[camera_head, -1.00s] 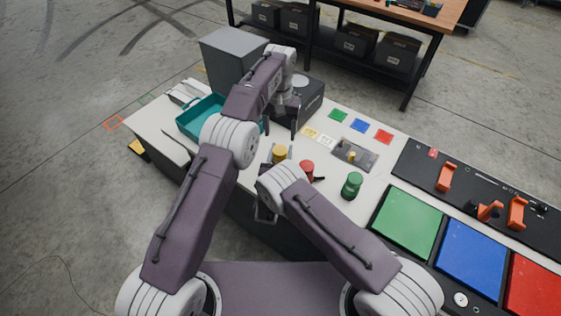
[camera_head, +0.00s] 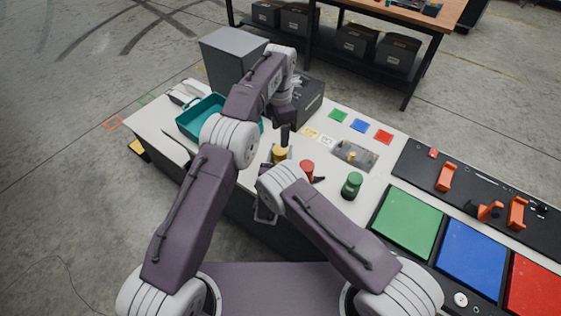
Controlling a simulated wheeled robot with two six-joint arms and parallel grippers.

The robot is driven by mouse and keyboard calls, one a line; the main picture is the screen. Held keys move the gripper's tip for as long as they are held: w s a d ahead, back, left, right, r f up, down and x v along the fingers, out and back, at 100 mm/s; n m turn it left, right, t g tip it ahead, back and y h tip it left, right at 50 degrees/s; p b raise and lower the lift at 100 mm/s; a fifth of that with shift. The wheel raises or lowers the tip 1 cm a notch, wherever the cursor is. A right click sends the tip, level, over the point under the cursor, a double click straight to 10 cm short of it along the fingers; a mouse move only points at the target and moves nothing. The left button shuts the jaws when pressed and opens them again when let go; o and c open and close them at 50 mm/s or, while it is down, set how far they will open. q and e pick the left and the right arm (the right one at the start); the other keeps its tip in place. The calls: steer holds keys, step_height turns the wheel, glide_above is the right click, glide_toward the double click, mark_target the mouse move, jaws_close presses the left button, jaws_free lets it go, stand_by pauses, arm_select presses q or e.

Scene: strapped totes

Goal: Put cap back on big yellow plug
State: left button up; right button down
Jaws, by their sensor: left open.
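A yellow round cap-like piece (camera_head: 280,154) stands on the white table, near a red one (camera_head: 306,169) and a green one (camera_head: 352,184). A small yellow peg (camera_head: 352,156) stands on a grey plate (camera_head: 368,161) farther right; I cannot tell which yellow part is the big plug. My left gripper (camera_head: 285,135) is open, pointing down just behind the yellow piece, with one dark finger plainly visible. I cannot tell whether it touches the piece. My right gripper (camera_head: 265,212) is mostly hidden under its own arm by the table's front edge.
A teal tray (camera_head: 190,126) and a grey box (camera_head: 231,60) stand at the left. Green, blue and red squares lie behind the grey plate. Large green, blue and red pads (camera_head: 408,222) and a black panel with orange brackets (camera_head: 447,176) fill the right side.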

mark_target(280, 149)
arm_select(q)
steer(key=shift+n, duration=1.2)
steer(key=shift+f, duration=4.05)
